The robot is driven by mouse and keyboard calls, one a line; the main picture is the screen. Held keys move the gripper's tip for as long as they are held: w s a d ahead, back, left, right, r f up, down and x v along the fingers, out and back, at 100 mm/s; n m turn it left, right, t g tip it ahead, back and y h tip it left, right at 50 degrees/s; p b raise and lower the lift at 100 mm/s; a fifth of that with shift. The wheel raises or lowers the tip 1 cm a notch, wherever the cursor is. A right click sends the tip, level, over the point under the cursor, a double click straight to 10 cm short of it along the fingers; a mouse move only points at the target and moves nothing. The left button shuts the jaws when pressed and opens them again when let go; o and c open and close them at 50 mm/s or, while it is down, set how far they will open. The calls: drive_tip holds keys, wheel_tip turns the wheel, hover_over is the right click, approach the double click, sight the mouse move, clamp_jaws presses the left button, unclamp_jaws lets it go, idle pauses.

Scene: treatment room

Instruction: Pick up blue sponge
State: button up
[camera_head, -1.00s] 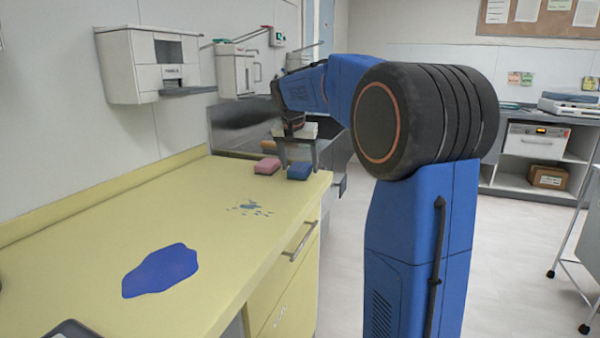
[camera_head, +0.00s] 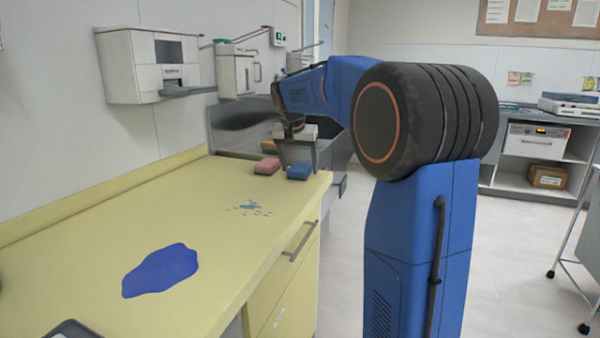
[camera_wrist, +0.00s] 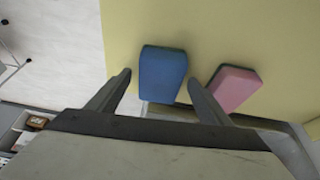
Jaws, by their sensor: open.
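The blue sponge (camera_head: 299,172) lies on the yellow counter near its far end. I cannot tell whether either finger touches the sponge.
A pink sponge (camera_head: 267,166) lies just left of the blue one, close to the right finger in the wrist view (camera_wrist: 235,88). A blue spill (camera_head: 160,270) and small blue spots (camera_head: 250,208) mark the yellow counter (camera_head: 70,235). A metal basin (camera_head: 235,125) is behind.

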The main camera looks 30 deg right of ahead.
drive_tip(key=shift+c, duration=0.3)
drive_tip(key=c, duration=1.1)
drive_tip(key=shift+o, duration=0.2)
